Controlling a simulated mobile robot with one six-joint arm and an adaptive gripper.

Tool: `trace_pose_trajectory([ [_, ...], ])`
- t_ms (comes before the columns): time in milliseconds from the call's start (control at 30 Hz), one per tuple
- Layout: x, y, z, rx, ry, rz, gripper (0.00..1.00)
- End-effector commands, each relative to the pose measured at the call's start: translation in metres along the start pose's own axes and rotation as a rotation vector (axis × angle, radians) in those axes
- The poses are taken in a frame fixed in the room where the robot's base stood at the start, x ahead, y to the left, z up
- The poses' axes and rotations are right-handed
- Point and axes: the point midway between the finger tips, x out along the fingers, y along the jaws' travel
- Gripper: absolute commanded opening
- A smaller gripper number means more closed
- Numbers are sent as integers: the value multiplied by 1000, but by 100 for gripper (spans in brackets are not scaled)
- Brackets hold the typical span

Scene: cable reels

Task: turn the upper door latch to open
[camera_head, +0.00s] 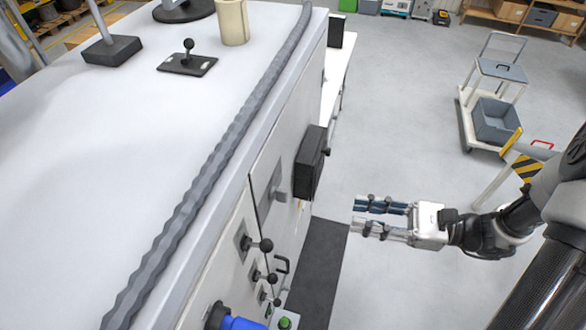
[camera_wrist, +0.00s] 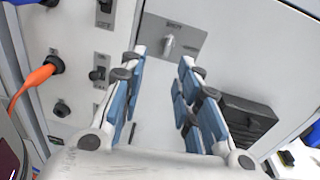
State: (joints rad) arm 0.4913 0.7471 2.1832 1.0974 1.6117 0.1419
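The upper door latch (camera_head: 280,192) is a small light-grey handle on a grey plate (camera_head: 264,200), on the upright front of the white cabinet. In the wrist view the latch handle (camera_wrist: 168,46) shows beyond and between my fingertips, and its plate (camera_wrist: 190,43) lies flat on the door. My gripper (camera_head: 356,215) is open and empty, to the right of the latch in the head view, with a clear gap to the cabinet. The wrist view shows both blue-padded fingers of my gripper (camera_wrist: 162,58) spread apart, with nothing between them.
A black box (camera_head: 309,163) juts from the cabinet near the latch. An orange cable plug (camera_wrist: 40,73) is at left in the wrist view. Open floor (camera_head: 390,130) lies beyond my gripper.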

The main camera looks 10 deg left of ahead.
Motion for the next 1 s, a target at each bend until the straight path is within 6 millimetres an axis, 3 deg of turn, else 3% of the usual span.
trace_pose_trajectory([
  [133,-4,-10,-3,44,-51,-57,30],
  [267,6,-12,-3,50,-58,-60,30],
  [800,118,-17,3,48,-55,-55,30],
  [1000,151,-19,4,47,-54,-56,30],
])
